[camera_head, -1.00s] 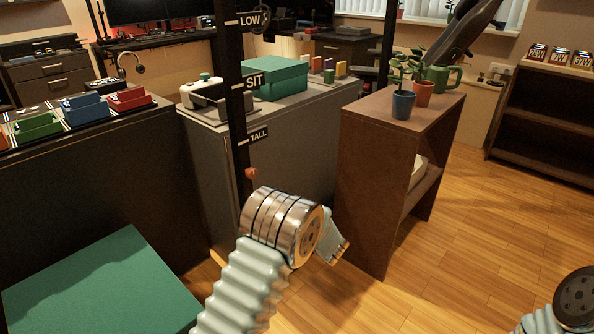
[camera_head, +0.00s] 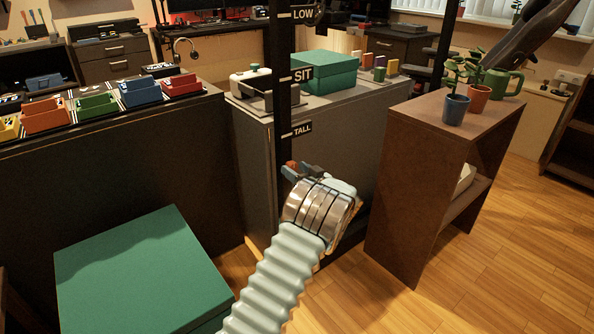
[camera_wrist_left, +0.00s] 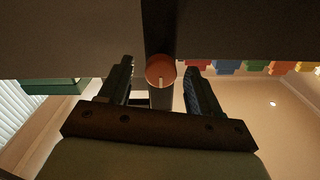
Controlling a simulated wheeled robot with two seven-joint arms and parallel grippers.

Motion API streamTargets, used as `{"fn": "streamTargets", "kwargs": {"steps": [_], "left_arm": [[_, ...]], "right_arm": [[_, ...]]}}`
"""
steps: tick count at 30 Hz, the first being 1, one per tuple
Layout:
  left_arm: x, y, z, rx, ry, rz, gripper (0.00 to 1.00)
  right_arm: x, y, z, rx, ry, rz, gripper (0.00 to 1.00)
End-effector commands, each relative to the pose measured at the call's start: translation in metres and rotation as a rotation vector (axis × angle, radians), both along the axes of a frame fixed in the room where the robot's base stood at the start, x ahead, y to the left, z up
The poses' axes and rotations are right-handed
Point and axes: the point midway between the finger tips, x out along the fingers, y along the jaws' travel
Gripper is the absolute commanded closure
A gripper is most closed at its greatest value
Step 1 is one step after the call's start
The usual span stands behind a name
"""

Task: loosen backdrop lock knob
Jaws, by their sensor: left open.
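The backdrop lock knob (camera_head: 291,167) is a small red-orange knob on the black upright post (camera_head: 282,100), just below the TALL label. My left gripper (camera_head: 305,171) is at the knob, its fingertips beside it in the head view. In the left wrist view the round knob (camera_wrist_left: 160,70), with a pale mark on it, shows between the two open fingers of my left gripper (camera_wrist_left: 160,76). Gaps show between the knob and both fingers there. The gripper's wrist hides the lower post in the head view. My right gripper is not in view.
A brown shelf (camera_head: 405,180) with potted plants stands right of the post. A grey cabinet (camera_head: 255,165) with a green box (camera_head: 318,75) is behind it. A green box (camera_head: 140,270) sits at lower left. Wooden floor (camera_head: 500,250) is open at right.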

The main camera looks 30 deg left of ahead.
Motion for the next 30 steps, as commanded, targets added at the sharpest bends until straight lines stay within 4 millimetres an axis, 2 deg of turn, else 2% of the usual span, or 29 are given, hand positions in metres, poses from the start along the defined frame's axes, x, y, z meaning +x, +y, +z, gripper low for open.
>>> {"fn": "streamTargets", "kwargs": {"steps": [9, 20, 30], "left_arm": [[0.0010, 0.0027, -0.0002, 0.000, 0.000, 0.000, 0.38], [0.0010, 0.0023, -0.0001, 0.000, 0.000, -0.001, 0.93], [0.0012, 0.0023, -0.0023, -0.022, -0.050, -0.001, 0.93]], "right_arm": [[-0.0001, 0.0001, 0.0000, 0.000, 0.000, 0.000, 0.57], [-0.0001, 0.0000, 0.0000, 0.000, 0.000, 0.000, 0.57], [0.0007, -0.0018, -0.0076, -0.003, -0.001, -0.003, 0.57]]}}
